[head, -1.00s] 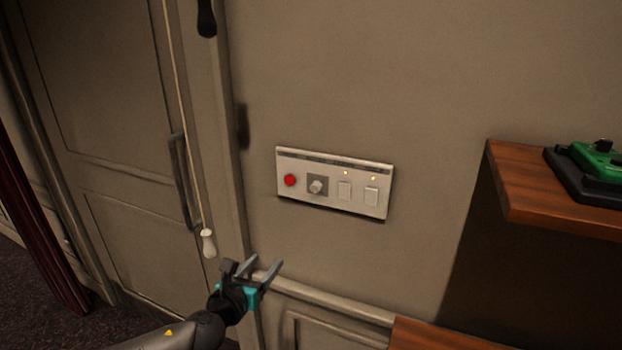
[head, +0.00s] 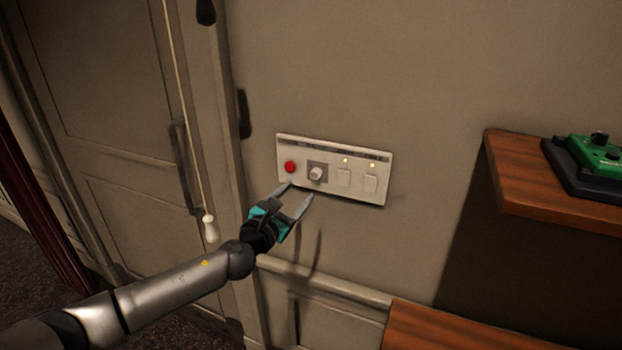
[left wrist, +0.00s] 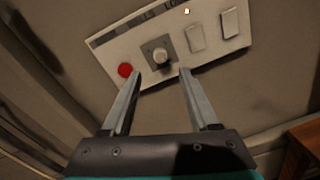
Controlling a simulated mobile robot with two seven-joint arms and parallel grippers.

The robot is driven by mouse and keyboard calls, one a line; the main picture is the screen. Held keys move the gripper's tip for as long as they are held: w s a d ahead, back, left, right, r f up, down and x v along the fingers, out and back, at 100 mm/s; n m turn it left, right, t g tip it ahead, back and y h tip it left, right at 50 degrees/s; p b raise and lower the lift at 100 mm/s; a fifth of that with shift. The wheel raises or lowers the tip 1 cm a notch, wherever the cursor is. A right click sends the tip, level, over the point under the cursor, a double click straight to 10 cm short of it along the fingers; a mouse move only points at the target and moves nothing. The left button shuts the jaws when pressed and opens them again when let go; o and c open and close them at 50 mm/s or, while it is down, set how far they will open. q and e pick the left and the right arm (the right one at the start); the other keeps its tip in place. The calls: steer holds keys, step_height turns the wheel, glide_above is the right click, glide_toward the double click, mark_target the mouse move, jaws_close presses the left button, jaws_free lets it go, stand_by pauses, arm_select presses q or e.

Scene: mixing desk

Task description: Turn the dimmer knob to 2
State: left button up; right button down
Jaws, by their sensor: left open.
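The dimmer knob (head: 316,173) is a pale round knob on a grey square, set in a white wall panel (head: 334,150). It also shows in the left wrist view (left wrist: 160,56), ahead of the fingertips and roughly between their lines. My left gripper (head: 299,190) is open and empty, just below the panel, with its fingertips near its lower edge. In the left wrist view both fingers (left wrist: 160,73) point toward the knob and do not enclose it. The knob's setting is too small to read. My right gripper is not in view.
A red button (head: 290,167) sits left of the knob, and two white switches (head: 357,180) with small lights above sit to its right. A pull cord with a pale handle (head: 210,229) hangs beside the door (head: 105,130). A wooden shelf (head: 520,190) holds a green device (head: 590,152).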

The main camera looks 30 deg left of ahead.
mark_target(314, 176)
arm_select(q)
steer(key=shift+w+b, duration=0.6)
steer(key=shift+w, duration=3.4)
steer(key=shift+c, duration=0.4)
jaws_close()
